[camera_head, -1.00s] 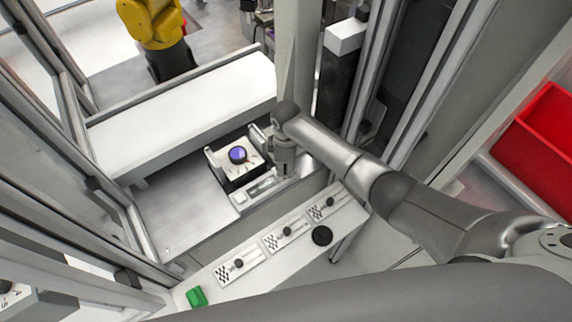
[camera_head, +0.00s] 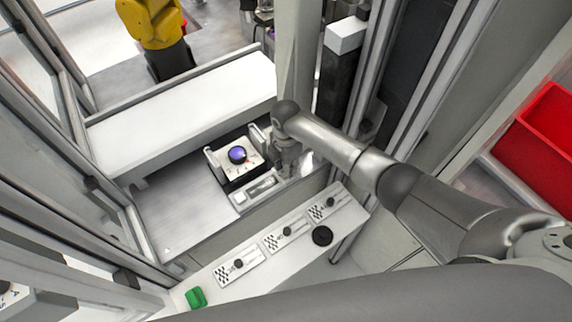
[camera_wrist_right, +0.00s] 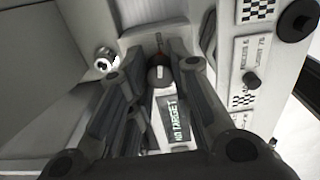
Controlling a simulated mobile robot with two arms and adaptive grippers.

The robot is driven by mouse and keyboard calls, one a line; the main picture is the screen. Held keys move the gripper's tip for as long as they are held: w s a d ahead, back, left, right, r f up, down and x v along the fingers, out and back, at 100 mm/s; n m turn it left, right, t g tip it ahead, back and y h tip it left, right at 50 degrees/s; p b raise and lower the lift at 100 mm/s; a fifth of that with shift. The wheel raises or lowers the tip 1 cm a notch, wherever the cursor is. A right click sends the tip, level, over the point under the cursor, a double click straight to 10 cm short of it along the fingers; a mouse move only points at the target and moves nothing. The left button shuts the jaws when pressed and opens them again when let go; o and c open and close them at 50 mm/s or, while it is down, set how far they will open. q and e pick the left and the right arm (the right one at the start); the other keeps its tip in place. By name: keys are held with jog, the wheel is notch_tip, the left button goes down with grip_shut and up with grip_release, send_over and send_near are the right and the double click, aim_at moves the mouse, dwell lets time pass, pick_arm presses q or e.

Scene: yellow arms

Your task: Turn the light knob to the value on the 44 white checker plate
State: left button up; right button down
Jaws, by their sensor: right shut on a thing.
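My right gripper (camera_head: 287,165) points down at the right side of a small station in the head view. In the right wrist view its fingers (camera_wrist_right: 160,72) reach down on both sides of a dark round knob with a red and white mark (camera_wrist_right: 158,76), and are shut on it. The head view hides this knob behind the gripper. Three white checker plates, left (camera_head: 240,266), middle (camera_head: 286,234) and right (camera_head: 326,204), lie on the front ledge, each with a black knob. Their numbers are too small to read surely. My left gripper is not in view.
The station's display (camera_wrist_right: 178,122) reads "NO TARGET". A blue-purple round lens (camera_head: 238,155) sits left of my gripper. A black disc (camera_head: 322,236) and a green block (camera_head: 196,297) lie on the ledge. A grey post (camera_head: 298,60) stands close behind the gripper.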

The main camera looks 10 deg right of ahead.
dwell(0.3)
jog(key=c, duration=1.3)
grip_release()
jog(key=shift+r, duration=0.1)
notch_tip(320, 180, up, 12)
jog(key=shift+f, duration=0.1)
jog(key=shift+s, duration=0.1)
